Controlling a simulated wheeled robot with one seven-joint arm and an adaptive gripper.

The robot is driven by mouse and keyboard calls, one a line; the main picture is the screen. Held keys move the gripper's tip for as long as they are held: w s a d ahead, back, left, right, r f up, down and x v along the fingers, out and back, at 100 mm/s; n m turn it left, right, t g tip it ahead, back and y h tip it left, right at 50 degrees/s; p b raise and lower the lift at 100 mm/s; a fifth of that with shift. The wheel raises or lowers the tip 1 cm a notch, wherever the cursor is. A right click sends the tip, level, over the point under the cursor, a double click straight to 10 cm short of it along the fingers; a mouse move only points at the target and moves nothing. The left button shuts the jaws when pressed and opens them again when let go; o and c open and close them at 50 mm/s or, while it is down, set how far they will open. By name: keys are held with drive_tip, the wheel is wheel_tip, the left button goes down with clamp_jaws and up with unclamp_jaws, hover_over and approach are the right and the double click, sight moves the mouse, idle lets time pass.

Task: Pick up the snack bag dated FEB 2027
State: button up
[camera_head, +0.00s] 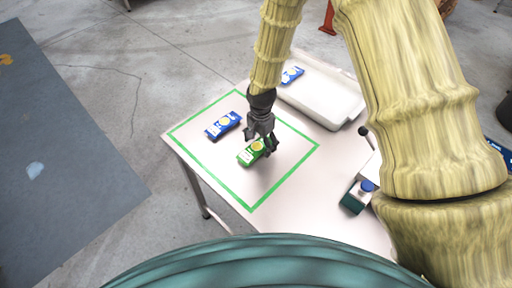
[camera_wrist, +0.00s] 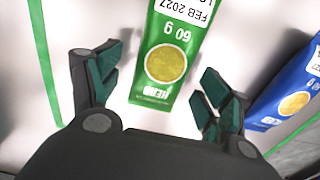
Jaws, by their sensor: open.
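A green snack bag (camera_wrist: 167,80) lies flat on the table between my open fingers in the wrist view, with "FEB 2027" and "60 g" printed on it. In the head view the green bag (camera_head: 249,156) lies inside the green taped outline, partly covered by my gripper. My gripper (camera_head: 263,143) is over it, fingers pointing down. In the wrist view my gripper (camera_wrist: 158,95) has one finger on each side of the bag, with gaps showing; contact is not visible. A blue snack bag (camera_head: 222,125) lies to the left; a blue bag also shows at the right of the wrist view (camera_wrist: 290,97).
A white tray (camera_head: 322,104) stands at the table's back right, with another blue bag (camera_head: 291,75) by its left end. A dark green and white device with a blue top (camera_head: 355,197) stands at the right. Bare table (camera_head: 229,178) lies left of the green bag.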

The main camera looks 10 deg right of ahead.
drive_tip(key=shift+f, duration=0.4)
drive_tip(key=shift+c, duration=0.2)
drive_tip(key=c, duration=1)
drive_tip(key=shift+c, duration=0.3)
drive_tip(key=shift+r, duration=0.15)
